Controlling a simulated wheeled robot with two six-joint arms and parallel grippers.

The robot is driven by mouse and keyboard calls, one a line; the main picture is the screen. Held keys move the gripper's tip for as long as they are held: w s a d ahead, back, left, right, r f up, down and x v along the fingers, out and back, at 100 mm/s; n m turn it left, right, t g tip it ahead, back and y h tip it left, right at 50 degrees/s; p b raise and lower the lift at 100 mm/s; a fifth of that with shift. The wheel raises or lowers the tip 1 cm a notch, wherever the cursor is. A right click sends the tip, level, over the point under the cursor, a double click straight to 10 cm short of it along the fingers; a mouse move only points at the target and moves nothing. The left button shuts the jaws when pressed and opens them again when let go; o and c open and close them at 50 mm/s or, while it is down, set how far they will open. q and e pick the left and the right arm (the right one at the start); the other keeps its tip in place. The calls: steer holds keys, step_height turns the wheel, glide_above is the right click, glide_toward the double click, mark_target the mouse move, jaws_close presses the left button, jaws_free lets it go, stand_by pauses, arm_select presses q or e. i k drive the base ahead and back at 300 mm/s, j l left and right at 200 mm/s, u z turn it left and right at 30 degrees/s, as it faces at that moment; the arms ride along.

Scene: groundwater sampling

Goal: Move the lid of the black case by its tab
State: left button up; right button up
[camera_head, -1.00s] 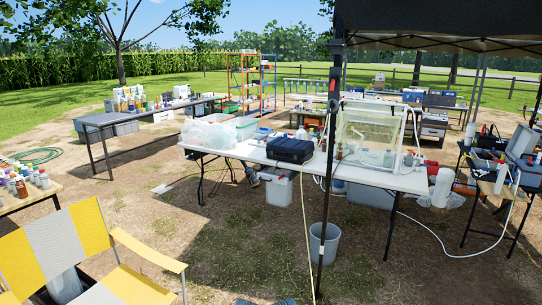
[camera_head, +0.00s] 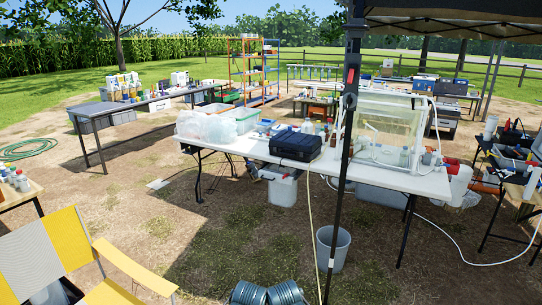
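The black case (camera_head: 296,146) sits shut on the white folding table (camera_head: 398,183), left of a black tent pole. It is dark blue-black, and its lid is down. The tab on the lid is too small to make out from here. The table is some way ahead of me. Neither of my grippers shows in the head view.
The tent pole (camera_head: 347,130) stands between me and the table. Bare ground (camera_head: 215,240) lies before the table.

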mark_target(299, 141)
steer(key=i, duration=3.75)
steer(key=i+z, duration=0.1)
steer(key=z, duration=0.25)
